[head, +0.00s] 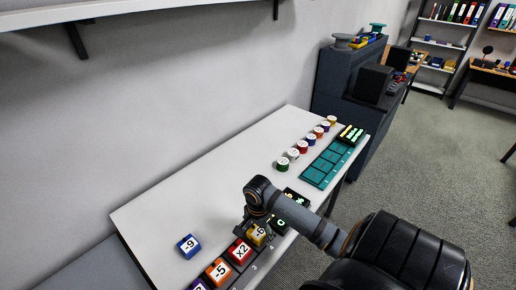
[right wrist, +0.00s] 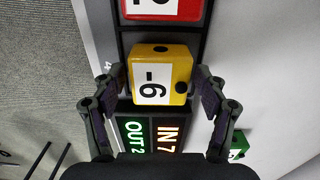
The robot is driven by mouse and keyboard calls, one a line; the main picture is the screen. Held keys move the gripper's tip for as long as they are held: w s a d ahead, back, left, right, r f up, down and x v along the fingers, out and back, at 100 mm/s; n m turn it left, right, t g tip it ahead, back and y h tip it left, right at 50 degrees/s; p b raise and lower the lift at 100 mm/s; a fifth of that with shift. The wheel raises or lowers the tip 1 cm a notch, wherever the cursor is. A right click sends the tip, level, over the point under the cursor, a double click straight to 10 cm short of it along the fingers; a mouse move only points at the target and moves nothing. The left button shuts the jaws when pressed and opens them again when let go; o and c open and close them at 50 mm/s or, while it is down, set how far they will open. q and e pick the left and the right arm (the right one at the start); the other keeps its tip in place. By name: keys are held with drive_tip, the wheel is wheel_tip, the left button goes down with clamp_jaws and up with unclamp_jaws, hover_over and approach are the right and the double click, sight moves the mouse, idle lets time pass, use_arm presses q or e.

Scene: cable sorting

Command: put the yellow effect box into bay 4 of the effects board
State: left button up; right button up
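The yellow effect box (head: 257,234), marked -6, is at the bay beside the red box on the dark effects board (head: 266,254). In the right wrist view the yellow box (right wrist: 162,75) lies between my right gripper's fingers (right wrist: 160,95), and a 4 is printed on the board's edge beside it. The fingers are spread, with small gaps to the box's sides. I cannot tell whether the box is fully seated. My right gripper (head: 252,222) partly hides the box in the head view. My left gripper is not in view.
A red x2 box (head: 240,251), an orange -5 box (head: 218,271) and a purple box stand along the board. A lit IN/OUT display (right wrist: 152,133) adjoins the yellow box. A blue -9 box (head: 189,246) lies apart. A teal board (head: 327,162) and several coloured reels are farther off.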

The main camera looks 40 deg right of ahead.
sight(258, 231)
drive_tip(key=shift+r, duration=0.15)
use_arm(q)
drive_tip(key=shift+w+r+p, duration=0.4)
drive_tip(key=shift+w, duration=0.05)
use_arm(e)
wheel_tip(258, 231, up, 12)
idle(0.5)
